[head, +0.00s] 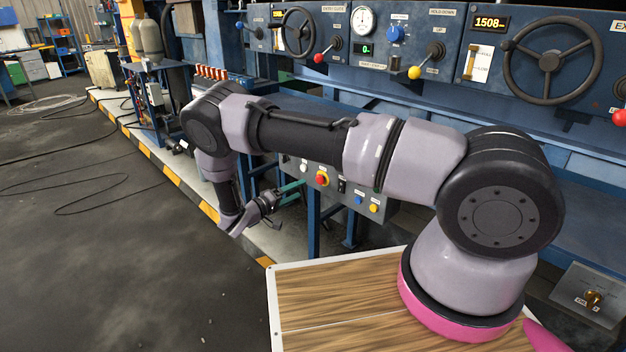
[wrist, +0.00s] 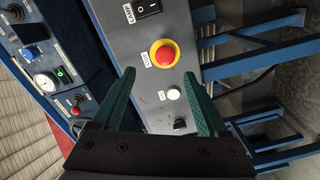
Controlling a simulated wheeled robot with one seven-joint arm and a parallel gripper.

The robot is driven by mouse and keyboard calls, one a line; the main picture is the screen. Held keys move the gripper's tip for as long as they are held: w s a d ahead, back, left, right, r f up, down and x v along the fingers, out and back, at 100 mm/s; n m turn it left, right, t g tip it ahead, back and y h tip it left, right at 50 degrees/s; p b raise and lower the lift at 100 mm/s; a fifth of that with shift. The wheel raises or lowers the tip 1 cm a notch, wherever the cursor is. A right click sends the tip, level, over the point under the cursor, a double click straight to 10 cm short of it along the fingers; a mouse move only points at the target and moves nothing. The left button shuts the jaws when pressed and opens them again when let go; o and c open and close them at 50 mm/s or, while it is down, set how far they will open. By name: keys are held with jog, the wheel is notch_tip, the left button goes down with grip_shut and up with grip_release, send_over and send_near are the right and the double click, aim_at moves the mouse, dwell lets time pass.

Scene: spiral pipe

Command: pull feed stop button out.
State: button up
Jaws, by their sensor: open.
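My gripper (head: 297,189) has green fingers and is low, just left of the button in the head view. In the wrist view my gripper (wrist: 159,74) is open and empty. Its fingertips are apart on either side, below the button in the picture, not around it.
A white button (wrist: 173,93) and a black knob (wrist: 180,124) sit beside the red button. A black rocker switch (wrist: 148,8) is on its other side. Blue frame bars (wrist: 262,63) run close on the right. The upper blue console (head: 400,45) carries levers and wheels.

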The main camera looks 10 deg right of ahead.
aim_at(319, 181)
jog(key=shift+t, duration=0.3)
jog(key=x, duration=0.7)
jog(key=f+x, duration=0.1)
jog(key=x, duration=0.2)
jog(key=shift+w, duration=0.4)
grip_shut()
dwell(0.7)
